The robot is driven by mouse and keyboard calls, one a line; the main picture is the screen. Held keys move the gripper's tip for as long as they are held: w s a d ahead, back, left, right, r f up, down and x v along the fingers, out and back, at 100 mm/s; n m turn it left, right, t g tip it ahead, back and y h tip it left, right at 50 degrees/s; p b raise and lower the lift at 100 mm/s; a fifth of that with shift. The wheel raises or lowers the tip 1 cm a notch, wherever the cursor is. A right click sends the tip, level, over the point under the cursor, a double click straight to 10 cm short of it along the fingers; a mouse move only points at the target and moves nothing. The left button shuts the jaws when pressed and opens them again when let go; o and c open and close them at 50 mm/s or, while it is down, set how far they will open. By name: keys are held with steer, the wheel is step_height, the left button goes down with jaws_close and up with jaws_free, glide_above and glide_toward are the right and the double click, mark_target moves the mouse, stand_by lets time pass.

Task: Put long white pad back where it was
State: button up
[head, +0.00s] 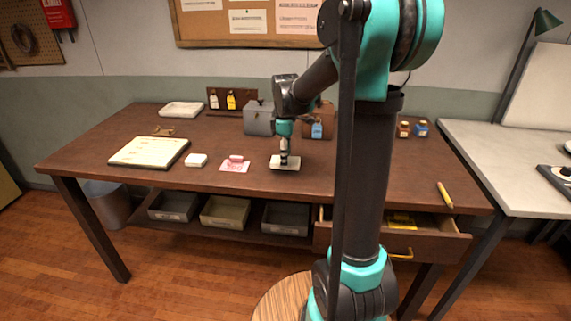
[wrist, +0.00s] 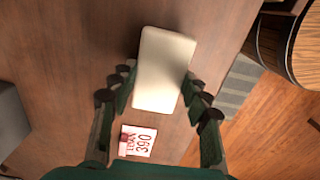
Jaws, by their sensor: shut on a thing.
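The long white pad (head: 293,164) is at my gripper's tips, over the front middle of the brown table. In the wrist view the pad (wrist: 164,62) lies lengthwise between the two fingers and reaches beyond their tips. My gripper (head: 284,157) points down and is shut on the pad; its fingers (wrist: 160,80) flank the pad's sides. Whether the pad rests on the table or is slightly raised, I cannot tell.
A pink card (head: 235,167) with a small pink block lies left of the pad. A small white block (head: 196,160) and a large cream board (head: 149,151) are farther left. Grey and brown boxes (head: 258,118) stand behind. A drawer (head: 399,240) is open at front right.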

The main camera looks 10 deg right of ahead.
steer(key=shift+f, duration=1.3)
steer(key=shift+f, duration=0.15)
steer(key=o, duration=1.1)
step_height(320, 180, up, 12)
steer(key=shift+r, duration=0.15)
